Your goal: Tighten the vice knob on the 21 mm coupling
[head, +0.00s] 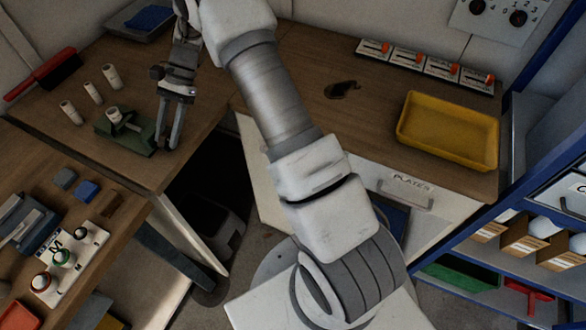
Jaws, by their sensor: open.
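The green vice (133,143) stands on the wooden bench at the left. A short white cylindrical coupling (114,115) sits in it; no size marking is readable. My gripper (168,143) points down at the right end of the vice, with its two fingers apart. The vice knob is not clearly visible; it may be hidden by the fingers, and I cannot tell whether they touch it. Several more white couplings (92,93) stand on the bench to the left of and behind the vice.
A red-handled brush (40,76) and a grey tray with blue cloth (140,20) lie further back. A panel with buttons (64,262) is at front left. A yellow tray (450,165) sits on the right bench. A gap separates the benches.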

